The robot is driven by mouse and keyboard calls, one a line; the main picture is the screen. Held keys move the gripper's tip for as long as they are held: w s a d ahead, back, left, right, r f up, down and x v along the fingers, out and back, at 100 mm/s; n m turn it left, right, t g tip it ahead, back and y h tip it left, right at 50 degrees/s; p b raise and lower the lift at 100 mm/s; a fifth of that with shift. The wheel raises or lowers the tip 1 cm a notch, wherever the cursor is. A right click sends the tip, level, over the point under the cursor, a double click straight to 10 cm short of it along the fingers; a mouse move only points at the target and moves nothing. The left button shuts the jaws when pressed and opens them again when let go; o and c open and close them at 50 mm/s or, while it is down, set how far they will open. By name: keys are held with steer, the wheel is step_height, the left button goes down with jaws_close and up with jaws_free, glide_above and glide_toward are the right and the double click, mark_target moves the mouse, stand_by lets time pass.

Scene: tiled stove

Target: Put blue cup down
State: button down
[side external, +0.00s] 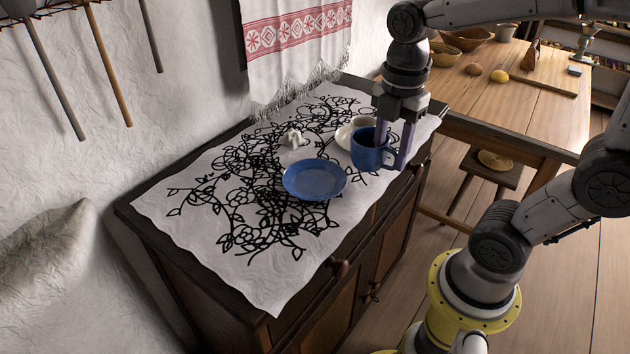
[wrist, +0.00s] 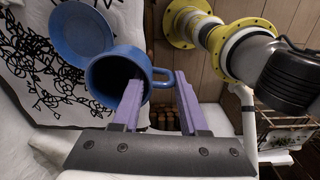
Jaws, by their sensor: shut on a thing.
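The blue cup (side external: 367,152) is upright at the right end of the cabinet's patterned cloth, beside the blue plate (side external: 315,179). I cannot tell whether its base touches the cloth. My gripper (side external: 391,155) points down and is shut on the cup at its handle side. In the wrist view, one finger of my gripper (wrist: 158,80) overlaps the mouth of the blue cup (wrist: 105,78) and the other is beyond the handle. The blue plate (wrist: 82,30) lies just past the cup there. The inside of the cup is dark.
A small white object (side external: 293,138) lies near the wall. The near left of the cloth (side external: 185,207) is clear. A wooden table (side external: 530,95) is at the right.

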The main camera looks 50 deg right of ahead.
steer(key=w+f, duration=0.3)
steer(key=w, duration=0.1)
steer(key=w+d+f, duration=0.1)
steer(key=w+f, duration=0.2)
steer(key=w, duration=0.1)
steer(key=w+f, duration=0.3)
steer(key=w, duration=0.2)
steer(key=shift+w+d, duration=0.1)
steer(key=shift+d, duration=0.2)
steer(key=shift+w+f, duration=0.15)
steer(key=shift+f, duration=0.75)
steer(key=shift+w+f, duration=0.1)
steer(key=shift+f, duration=0.75)
steer(key=shift+f, duration=0.1)
steer(key=shift+c, duration=2.2)
jaws_free()
